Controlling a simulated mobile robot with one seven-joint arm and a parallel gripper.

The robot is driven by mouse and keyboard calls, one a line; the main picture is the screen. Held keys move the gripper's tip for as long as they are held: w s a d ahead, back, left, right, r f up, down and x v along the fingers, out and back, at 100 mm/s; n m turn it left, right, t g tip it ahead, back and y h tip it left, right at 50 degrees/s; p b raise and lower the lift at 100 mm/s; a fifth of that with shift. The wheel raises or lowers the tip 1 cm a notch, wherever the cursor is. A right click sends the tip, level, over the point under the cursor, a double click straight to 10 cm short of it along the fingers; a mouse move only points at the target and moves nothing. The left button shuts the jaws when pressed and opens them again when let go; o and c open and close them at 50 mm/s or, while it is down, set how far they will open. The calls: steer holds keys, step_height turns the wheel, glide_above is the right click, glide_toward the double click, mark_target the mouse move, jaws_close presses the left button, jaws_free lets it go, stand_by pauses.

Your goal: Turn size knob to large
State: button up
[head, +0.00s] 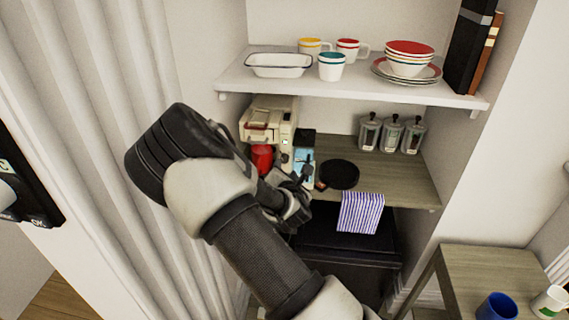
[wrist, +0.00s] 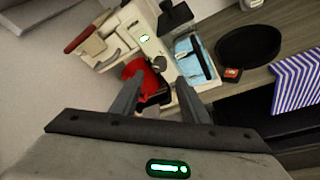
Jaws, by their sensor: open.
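A cream coffee machine (head: 258,127) stands at the left end of the wooden shelf; it also shows at the top of the wrist view (wrist: 125,30). A small round grey knob (wrist: 159,63) is on its front face, below a lit green display (wrist: 144,38). The knob's markings are too small to read. My gripper (wrist: 158,82) is open in front of the machine, its two fingers pointing at the face with the knob between and just beyond the tips. I cannot tell whether they touch it. In the head view my gripper (head: 293,174) partly hides the machine's lower front.
A red mug (head: 262,157) sits at the machine, close to my left finger. A blue packet (head: 303,168), a black round pan (head: 339,174) and a striped cloth (head: 361,212) lie to the right. An upper shelf (head: 350,88) with dishes overhangs.

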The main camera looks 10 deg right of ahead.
mark_target(284, 161)
steer(key=x, duration=0.6)
steer(key=shift+w+f, duration=0.15)
steer(key=shift+w, duration=0.1)
jaws_close()
